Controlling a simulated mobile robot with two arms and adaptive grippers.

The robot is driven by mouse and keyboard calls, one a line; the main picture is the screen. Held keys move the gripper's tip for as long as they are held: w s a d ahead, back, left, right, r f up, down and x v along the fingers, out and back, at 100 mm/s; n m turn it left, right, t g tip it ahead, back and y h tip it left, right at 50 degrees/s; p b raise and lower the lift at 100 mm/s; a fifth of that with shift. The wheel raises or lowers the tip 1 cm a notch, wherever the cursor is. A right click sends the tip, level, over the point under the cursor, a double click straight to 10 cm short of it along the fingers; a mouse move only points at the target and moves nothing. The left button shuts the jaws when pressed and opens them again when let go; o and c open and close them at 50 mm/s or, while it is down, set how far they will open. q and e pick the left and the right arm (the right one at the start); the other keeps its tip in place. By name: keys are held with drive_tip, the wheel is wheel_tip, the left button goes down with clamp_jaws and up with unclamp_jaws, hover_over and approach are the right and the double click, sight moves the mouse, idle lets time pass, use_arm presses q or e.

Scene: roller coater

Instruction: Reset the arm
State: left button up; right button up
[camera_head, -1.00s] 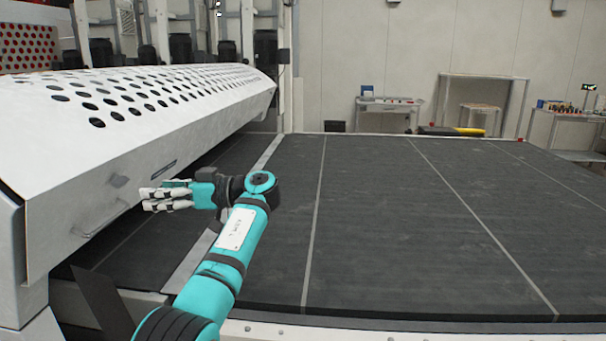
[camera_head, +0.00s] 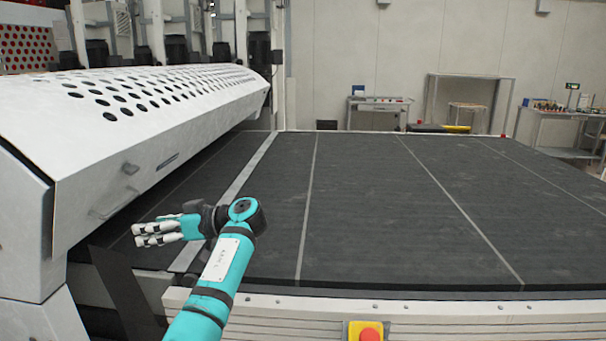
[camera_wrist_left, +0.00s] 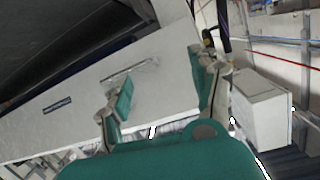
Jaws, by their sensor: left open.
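My left arm comes in from the bottom of the head view, teal with black joints. Its left gripper (camera_head: 152,232) points left, over the near left part of the dark conveyor belt (camera_head: 380,200). It is below and in front of the white perforated machine cover (camera_head: 140,95). The gripper is open and empty. In the left wrist view its two fingers (camera_wrist_left: 160,95) stand apart, with the white cover panel and its handle (camera_wrist_left: 130,68) behind them. My right gripper is not in view.
The machine's lower edge and handle (camera_head: 115,202) are close to my left gripper. A red button on a yellow box (camera_head: 367,332) sits at the front edge. The belt to the right is bare. Work tables (camera_head: 378,112) stand by the back wall.

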use_arm(q)
drive_tip(key=s+f+m+h, duration=0.3)
drive_tip(key=s+f, duration=0.3)
drive_tip(key=f, duration=0.5)
drive_tip(key=s+f+m+t+h, duration=0.1)
drive_tip(key=s+f+m+h, duration=0.15)
drive_tip(key=s+f, duration=0.55)
drive_tip(key=s+f+m+h, duration=0.3)
drive_tip(key=s+f, duration=0.1)
drive_tip(key=f, duration=0.9)
drive_tip(key=s+d+f+m+h, duration=0.1)
drive_tip(key=s+d+m+h, duration=0.35)
drive_tip(key=s, duration=0.75)
drive_tip(key=s+d+m+h, duration=0.35)
drive_tip(key=s+d, duration=0.25)
drive_tip(key=s, duration=0.6)
wheel_tip(320, 180, down, 25)
drive_tip(key=s, duration=0.1)
drive_tip(key=s+a+f+g, duration=0.2)
drive_tip(key=s+f, duration=1.5)
drive_tip(key=shift+s+a+f+m+y, duration=0.2)
drive_tip(key=shift+s+m+y, duration=0.15)
drive_tip(key=shift+m, duration=0.1)
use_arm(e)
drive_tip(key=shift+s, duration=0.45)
use_arm(q)
drive_tip(key=shift+c, duration=0.4)
